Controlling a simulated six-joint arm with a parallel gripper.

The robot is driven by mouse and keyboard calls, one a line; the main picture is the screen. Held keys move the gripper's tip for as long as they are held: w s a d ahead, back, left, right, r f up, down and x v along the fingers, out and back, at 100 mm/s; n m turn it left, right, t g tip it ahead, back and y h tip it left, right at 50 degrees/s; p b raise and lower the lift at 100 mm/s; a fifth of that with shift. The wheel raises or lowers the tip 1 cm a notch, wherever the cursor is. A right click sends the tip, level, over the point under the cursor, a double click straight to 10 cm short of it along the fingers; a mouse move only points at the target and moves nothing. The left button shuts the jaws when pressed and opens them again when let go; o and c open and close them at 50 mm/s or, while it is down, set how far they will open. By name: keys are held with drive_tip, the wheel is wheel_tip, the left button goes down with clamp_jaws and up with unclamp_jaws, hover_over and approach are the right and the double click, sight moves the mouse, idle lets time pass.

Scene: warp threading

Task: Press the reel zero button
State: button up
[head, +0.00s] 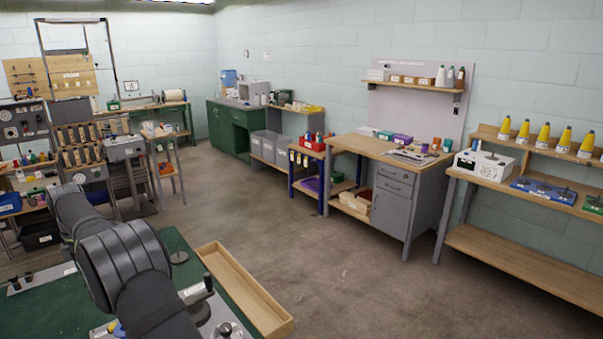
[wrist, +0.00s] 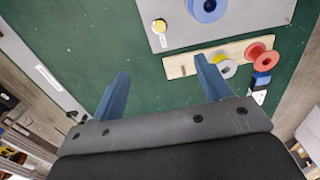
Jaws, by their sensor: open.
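In the wrist view, my gripper (wrist: 161,68) is open and empty, its two blue fingers spread wide above a green work surface (wrist: 100,40). A grey plate (wrist: 180,28) lies beyond the fingertips at the top. It carries a small round yellow part (wrist: 159,26) with a white label beside it, and a blue reel (wrist: 207,8) cut by the frame edge. The yellow part may be the reel zero button; the label is too small to read. My fingers appear apart from the plate. In the head view my arm hides the gripper.
A wooden strip (wrist: 178,67) with yellow, white and red spools (wrist: 261,57) lies near the right finger. A blue and black item (wrist: 260,82) sits beside it. In the head view, a wooden tray (head: 245,290) lies along the green table's right edge; the floor beyond is clear.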

clamp_jaws()
idle(1.4)
